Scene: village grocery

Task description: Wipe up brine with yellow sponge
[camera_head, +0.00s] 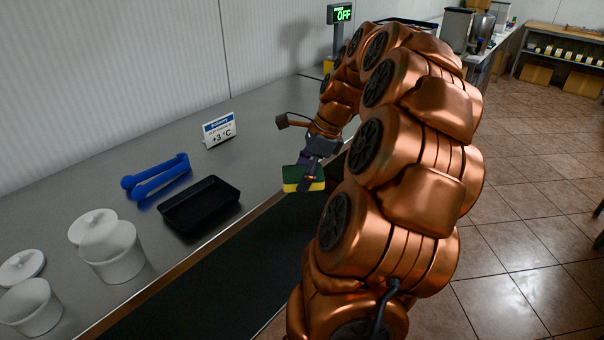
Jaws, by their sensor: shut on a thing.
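The yellow sponge (303,186) has a dark green top layer. It is held at the end of my copper-coloured arm, over the front edge of the grey counter. My gripper (309,172) is shut on the sponge; its fingertips are partly hidden by the sponge and the arm. Whether the sponge touches the counter I cannot tell. No brine is clearly visible on the counter; my arm hides part of the right side.
A black tray (200,205), blue tongs (156,177) and a "+3 °C" sign (219,130) stand on the counter (262,132). White tubs (112,254) and lids are at the front left. A scale display (342,14) reads OFF at the back.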

